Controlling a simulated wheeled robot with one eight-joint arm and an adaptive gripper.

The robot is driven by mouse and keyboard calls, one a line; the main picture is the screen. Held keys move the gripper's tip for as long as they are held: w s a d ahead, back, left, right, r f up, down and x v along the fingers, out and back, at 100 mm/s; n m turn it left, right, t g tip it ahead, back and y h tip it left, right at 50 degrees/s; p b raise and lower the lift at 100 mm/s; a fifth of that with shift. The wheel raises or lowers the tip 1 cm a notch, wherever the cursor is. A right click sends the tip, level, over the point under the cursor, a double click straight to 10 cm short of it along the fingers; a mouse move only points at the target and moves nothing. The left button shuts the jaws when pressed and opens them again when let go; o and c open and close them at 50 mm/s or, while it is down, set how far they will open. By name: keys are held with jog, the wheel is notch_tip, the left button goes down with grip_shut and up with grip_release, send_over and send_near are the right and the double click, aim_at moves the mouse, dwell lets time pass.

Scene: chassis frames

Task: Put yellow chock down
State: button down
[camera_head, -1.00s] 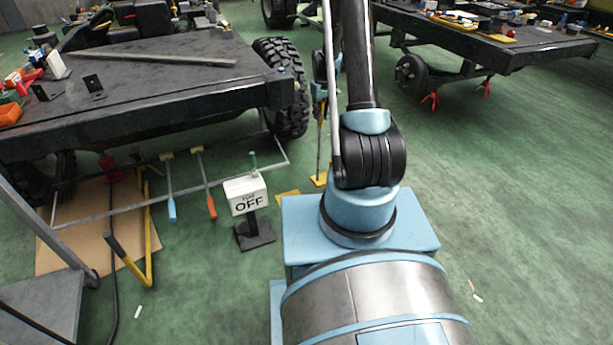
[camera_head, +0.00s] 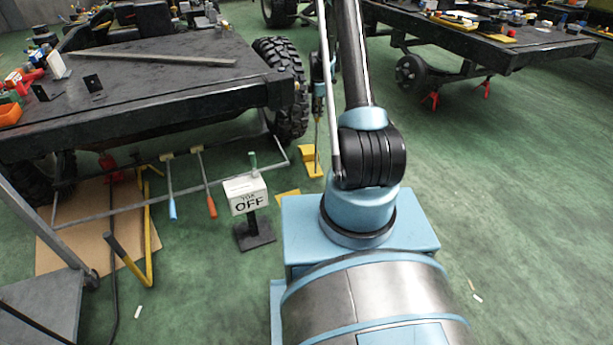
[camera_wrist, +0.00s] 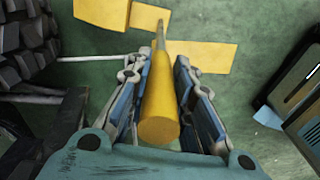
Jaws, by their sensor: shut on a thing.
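My gripper (camera_wrist: 162,60) is shut on the thick yellow handle of the yellow chock, seen in the wrist view between the two fingers. The handle (camera_wrist: 158,118) runs away from the gripper along a thin rod. The yellow chock (camera_wrist: 102,12) shows at the top edge of the wrist view, partly cut off. In the head view the chock (camera_head: 308,154) is low beside the large black tyre (camera_head: 288,112), to its right and apart from it in the picture. I cannot tell whether it touches the floor. My gripper (camera_head: 318,100) is partly hidden behind my arm there.
A flat yellow patch (camera_head: 288,198) lies on the green floor, also in the wrist view (camera_wrist: 205,56). An OFF sign (camera_head: 246,196) stands on a black base left of my base. A metal bar frame (camera_head: 130,204) is below the left chassis (camera_head: 150,90).

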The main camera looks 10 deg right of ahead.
aim_at(317, 127)
jog(key=shift+w+f+n, duration=0.3)
jog(key=shift+w+n, duration=0.4)
jog(key=shift+n, duration=0.3)
jog(key=shift+f, duration=5)
jog(key=c, duration=1.4)
grip_release()
